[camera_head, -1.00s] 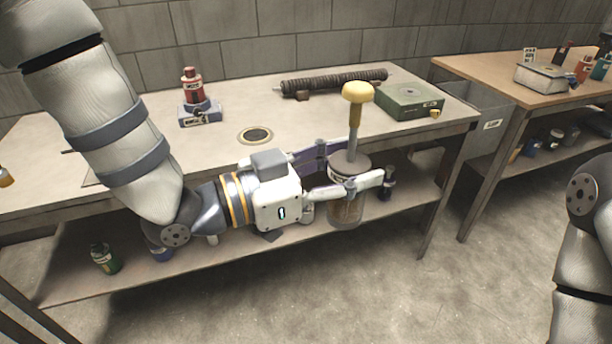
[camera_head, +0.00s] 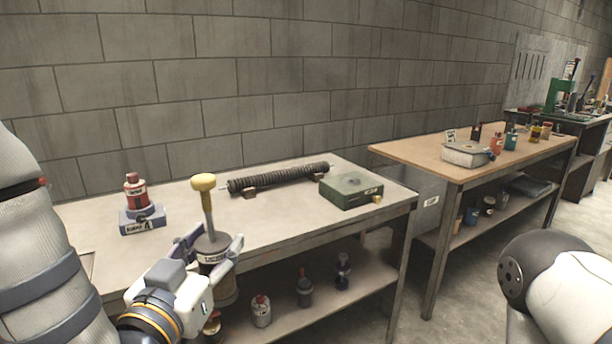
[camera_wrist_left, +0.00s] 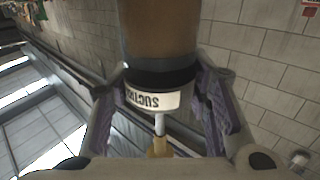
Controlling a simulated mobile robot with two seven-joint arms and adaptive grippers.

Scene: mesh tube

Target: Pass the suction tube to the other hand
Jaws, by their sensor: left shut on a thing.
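The suction tube (camera_head: 213,250) is a cylinder with a dark cap, a white label and a rod ending in a yellow knob (camera_head: 203,182). My left gripper (camera_head: 213,245) is shut around its upper body and holds it upright in front of the workbench's front edge. In the left wrist view the tube (camera_wrist_left: 160,40) sits between both fingers (camera_wrist_left: 160,100), with its label reading partly "SUCTI". My right arm shows at the lower right, but its gripper is out of view.
The workbench (camera_head: 280,222) carries a red bottle on a blue block (camera_head: 141,218), a dark ribbed tube (camera_head: 280,178) and a green box (camera_head: 351,190). Several bottles stand on its lower shelf (camera_head: 310,318). A second, wooden-topped bench (camera_head: 430,162) stands at right.

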